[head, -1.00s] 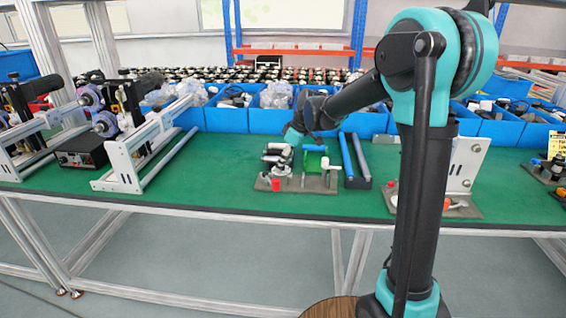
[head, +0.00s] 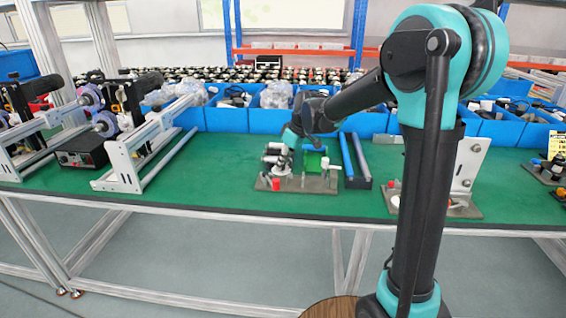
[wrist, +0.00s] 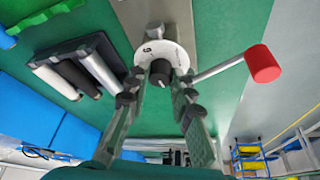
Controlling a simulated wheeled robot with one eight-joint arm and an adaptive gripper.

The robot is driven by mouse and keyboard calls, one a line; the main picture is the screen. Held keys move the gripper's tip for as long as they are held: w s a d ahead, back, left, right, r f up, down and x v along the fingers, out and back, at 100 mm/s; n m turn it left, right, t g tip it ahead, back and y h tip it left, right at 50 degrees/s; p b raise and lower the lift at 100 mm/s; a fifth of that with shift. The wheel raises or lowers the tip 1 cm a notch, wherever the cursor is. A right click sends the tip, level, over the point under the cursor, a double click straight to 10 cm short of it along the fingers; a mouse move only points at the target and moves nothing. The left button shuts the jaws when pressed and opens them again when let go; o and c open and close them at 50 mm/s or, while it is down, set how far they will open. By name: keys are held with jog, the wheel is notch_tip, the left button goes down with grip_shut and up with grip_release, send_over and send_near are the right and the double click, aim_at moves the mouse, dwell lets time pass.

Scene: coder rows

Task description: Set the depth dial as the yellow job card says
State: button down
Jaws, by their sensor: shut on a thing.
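The dial is a white disc (wrist: 172,49) with a black knob (wrist: 159,72) at its centre, in the wrist view. One dark mark, like a 6 or 9, shows on its rim; the rest of the scale is unreadable. My gripper (wrist: 158,83) has a finger on each side of the knob and is shut on it. In the head view my gripper (head: 285,156) reaches down to the grey-plated fixture (head: 312,183) on the green bench. A yellow card (head: 556,143) stands at the right edge; its text is too small to read.
A lever with a red end (wrist: 262,63) sticks out beside the dial. Rollers (wrist: 78,68) lie on its other side. A blue-railed block (head: 357,181) stands right of the fixture. A metal bracket plate (head: 466,166) stands farther right. Blue bins (head: 230,119) line the back.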

jog(key=m+t+h, duration=0.1)
jog(key=m, duration=0.3)
jog(key=shift+s+a, duration=0.15)
jog(key=shift+m+t+h, duration=0.3)
jog(key=shift+m+h, duration=0.1)
jog(key=shift+m, duration=0.95)
jog(key=shift+m+t+h, duration=0.3)
jog(key=shift+m+h, duration=0.1)
jog(key=shift+m, duration=0.95)
jog(key=c, duration=1.3)
grip_release()
jog(key=v, duration=1.2)
jog(key=shift+a, duration=0.15)
